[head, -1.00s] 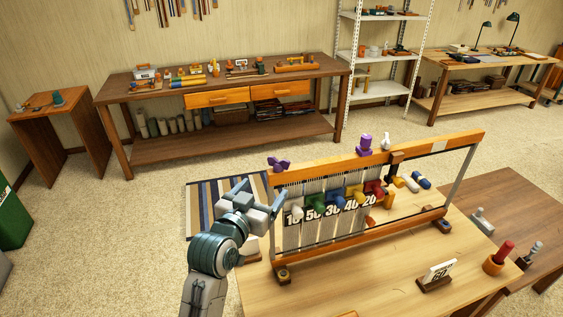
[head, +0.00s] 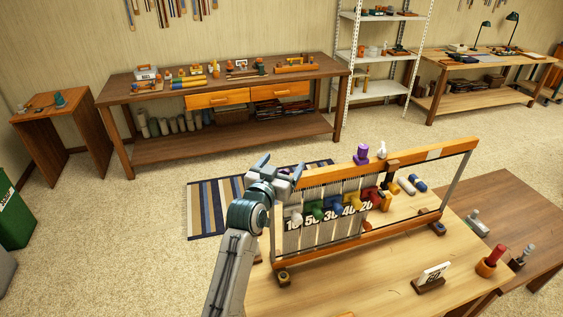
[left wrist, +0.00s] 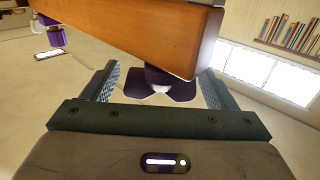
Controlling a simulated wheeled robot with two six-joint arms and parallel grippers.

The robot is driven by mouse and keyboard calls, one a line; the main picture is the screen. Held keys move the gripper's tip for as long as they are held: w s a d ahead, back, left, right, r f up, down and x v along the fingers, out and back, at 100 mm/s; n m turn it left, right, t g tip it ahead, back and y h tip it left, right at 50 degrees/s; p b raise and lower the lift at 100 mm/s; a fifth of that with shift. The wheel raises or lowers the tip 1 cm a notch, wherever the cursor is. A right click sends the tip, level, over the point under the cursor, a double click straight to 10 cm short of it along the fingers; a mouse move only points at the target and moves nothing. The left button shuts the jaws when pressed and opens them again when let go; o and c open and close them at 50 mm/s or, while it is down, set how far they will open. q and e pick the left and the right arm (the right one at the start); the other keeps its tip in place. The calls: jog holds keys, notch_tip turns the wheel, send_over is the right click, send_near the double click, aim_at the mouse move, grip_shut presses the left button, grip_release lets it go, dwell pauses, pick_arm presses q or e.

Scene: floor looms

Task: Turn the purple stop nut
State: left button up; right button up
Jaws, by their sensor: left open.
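The purple stop nut (left wrist: 163,88) is a dark purple winged piece at the end of the loom's orange top beam (left wrist: 135,35) in the left wrist view. It lies between the two fingers of my left gripper (left wrist: 158,88), with a gap to each finger; I cannot tell if anything touches. In the head view my left gripper (head: 281,168) is open at the left end of the top beam (head: 400,161) and hides the nut there. My right gripper is in neither view.
The loom carries hanging threads and several coloured numbered pieces (head: 333,208). A purple knob (head: 361,153) and a small white piece (head: 381,149) stand on the beam.

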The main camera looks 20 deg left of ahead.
pick_arm(q)
jog(key=c, duration=1)
jog(key=shift+f+m+h+b, duration=0.2)
jog(key=shift+m+h+b, duration=0.4)
jog(key=shift+h+b, duration=0.4)
jog(key=m+g+h+b, duration=0.2)
jog(key=h+b, duration=0.1)
jog(key=b, duration=0.1)
jog(key=m+g+h+b, duration=0.2)
jog(key=h+b, duration=0.1)
jog(key=b, duration=0.2)
jog(key=d+m+g+h+b, duration=0.1)
jog(key=m+g+h+b, duration=0.1)
jog(key=b, duration=0.3)
jog(key=shift+s+m+h, duration=0.25)
jog(key=shift+m+h, duration=0.35)
jog(key=shift+h, duration=0.2)
jog(key=shift+d+r+m+g+h+b, duration=0.1)
jog(key=shift+m+g+h+b, duration=0.45)
jog(key=shift+b, duration=0.3)
jog(key=shift+s+r, duration=0.1)
jog(key=o, duration=1)
